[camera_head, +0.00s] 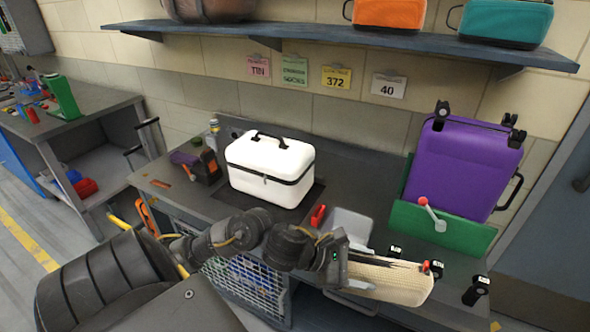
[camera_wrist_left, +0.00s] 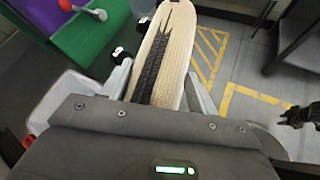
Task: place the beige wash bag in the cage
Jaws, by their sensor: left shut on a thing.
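The beige wash bag (camera_head: 392,283) is a long woven pouch with a dark stripe pattern on it. My left gripper (camera_head: 345,262) is shut on one end of it, in front of the bench's front edge. In the left wrist view the bag (camera_wrist_left: 179,45) points away between the two fingers of my left gripper (camera_wrist_left: 160,88). A wire-mesh cage (camera_head: 243,284) with things inside is under the bench top, left of the bag and partly hidden by my left arm. A dark jointed part at the right edge of the left wrist view may be my right gripper; its jaws are unclear.
A white cooler case (camera_head: 270,168) stands on the bench (camera_head: 345,165). A purple suitcase (camera_head: 462,165) stands in a green holder (camera_head: 440,225) at the right, with a red-knobbed lever in front. A grey bin (camera_head: 350,226) is near the gripper. Floor with yellow lines (camera_wrist_left: 237,88) lies beyond.

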